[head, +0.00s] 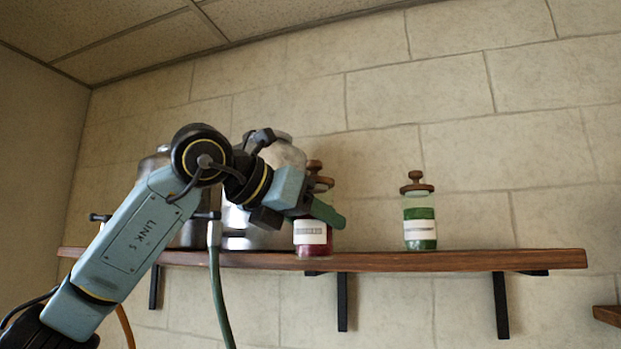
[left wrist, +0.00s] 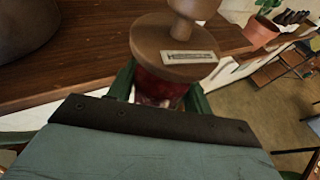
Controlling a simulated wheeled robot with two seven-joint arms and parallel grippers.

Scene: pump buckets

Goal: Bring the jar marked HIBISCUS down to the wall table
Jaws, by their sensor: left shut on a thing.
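The jar with red contents (head: 312,248) has a white label and a brown wooden lid with a knob. It is at the shelf's front edge in the head view, its lower end overlapping the edge; I cannot tell if it touches the shelf. My left gripper (head: 318,211) is shut around this jar below the lid. In the left wrist view the lid (left wrist: 165,38) bears a small tag that seems to start with H; the rest is too blurred to read. The green fingers stand on both sides of the red body (left wrist: 155,85). My right gripper is not in view.
A jar with green contents (head: 419,225) stands on the wooden shelf (head: 460,260) to the right. Metal pots (head: 240,225) stand left, partly behind my arm. The shelf between the jars is clear. In the left wrist view a potted plant (left wrist: 261,30) shows at upper right.

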